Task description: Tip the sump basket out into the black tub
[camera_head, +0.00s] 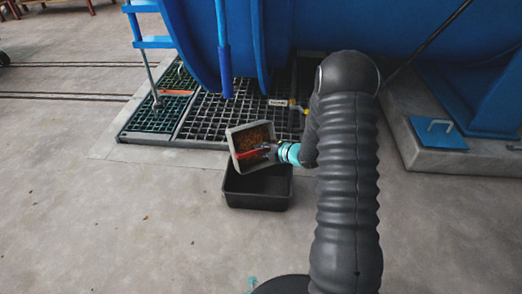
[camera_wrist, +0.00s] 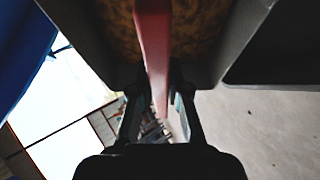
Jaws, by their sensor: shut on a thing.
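The sump basket (camera_head: 236,135) is a grey box with brown matter inside and a red handle (camera_head: 251,153). It is tilted, its open side facing the head camera, above the back part of the black tub (camera_head: 257,190). The tub stands on the floor; its inside is partly hidden by the basket. My gripper (camera_head: 270,149) is shut on the red handle, at the basket's right side in the head view. In the wrist view the red handle (camera_wrist: 155,50) runs down between the fingers, with the basket wall (camera_wrist: 236,40) and brown matter (camera_wrist: 200,25) above.
A floor grating (camera_head: 215,115) lies behind the tub, under the big blue vessel (camera_head: 400,25). A blue pipe (camera_head: 224,50) hangs over the grating. A concrete plinth (camera_head: 425,150) stands at the right. The floor left of the tub is clear apart from small specks.

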